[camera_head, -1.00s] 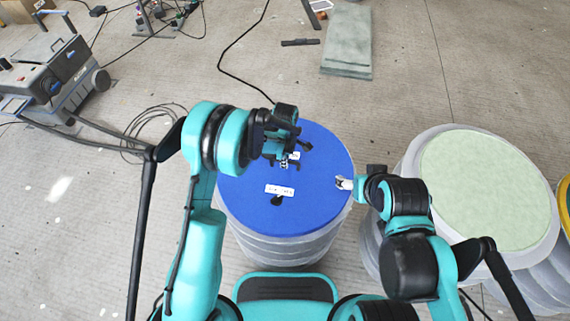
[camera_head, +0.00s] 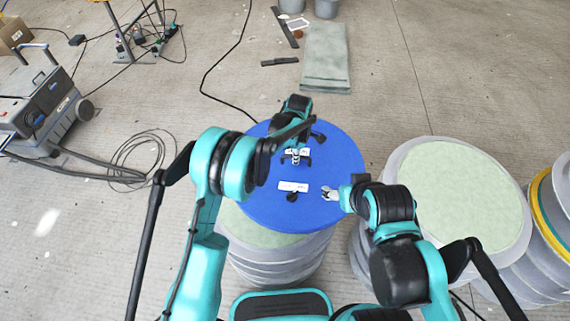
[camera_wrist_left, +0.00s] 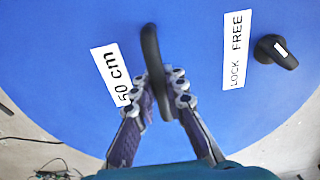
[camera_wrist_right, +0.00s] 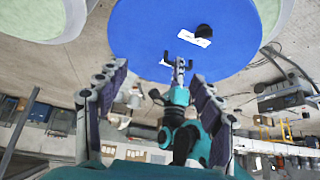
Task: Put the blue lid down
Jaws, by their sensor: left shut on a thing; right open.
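The round blue lid (camera_head: 327,165) covers the far part of a grey ribbed drum and is offset from it. The drum's pale green top (camera_head: 252,228) shows at the near left. My left gripper (camera_head: 297,156) is shut on the lid's black handle (camera_wrist_left: 153,62), between the fingers in the left wrist view. The lid has white labels and a black knob (camera_wrist_left: 276,52). The height of the lid above the drum is hard to tell. My right gripper (camera_head: 330,194) is open and empty by the lid's right part. Its fingers (camera_wrist_right: 155,98) are spread apart from the lid in the right wrist view.
A second grey drum with a pale green top (camera_head: 455,195) stands to the right, beside a yellow-ringed one (camera_head: 550,222). A grey machine (camera_head: 45,100) and a coiled hose are at the left. A green slab (camera_head: 326,60) lies on the open floor behind.

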